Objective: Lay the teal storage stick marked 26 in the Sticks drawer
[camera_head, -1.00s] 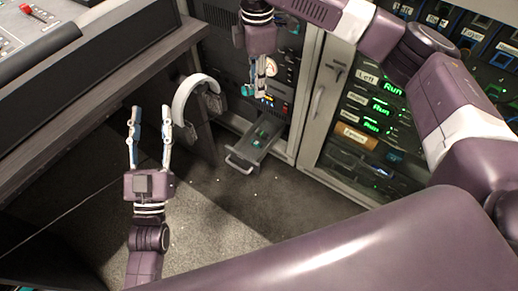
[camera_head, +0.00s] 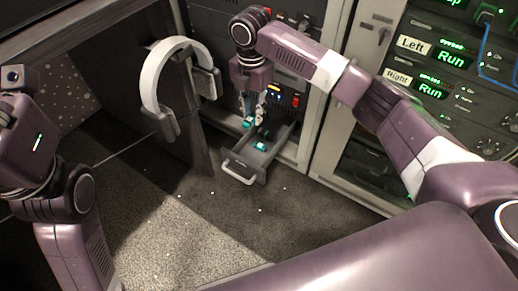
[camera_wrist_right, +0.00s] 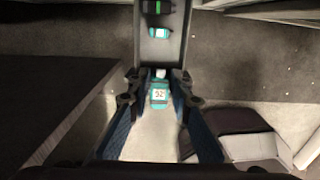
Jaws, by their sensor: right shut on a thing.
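My right gripper (camera_head: 254,118) points down over the open drawer (camera_head: 240,171). It is shut on a teal storage stick (camera_head: 249,122). In the right wrist view the held stick (camera_wrist_right: 159,95) sits between the two fingers, with a white label whose dark digits look like 26 turned over. The drawer (camera_wrist_right: 178,45) is just beyond the fingertips there. Inside it lie another teal stick (camera_wrist_right: 159,32) and a dark piece with a green mark (camera_wrist_right: 157,7). The left gripper's fingers are outside the head view; only its wrist shows at the left edge.
White headphones (camera_head: 165,75) hang on the desk side, left of the drawer. The rack (camera_head: 305,60) with lit panels stands behind, and a cabinet with units labelled Left and Right (camera_head: 420,80) is at right. The carpet (camera_head: 200,215) in front of the drawer is clear.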

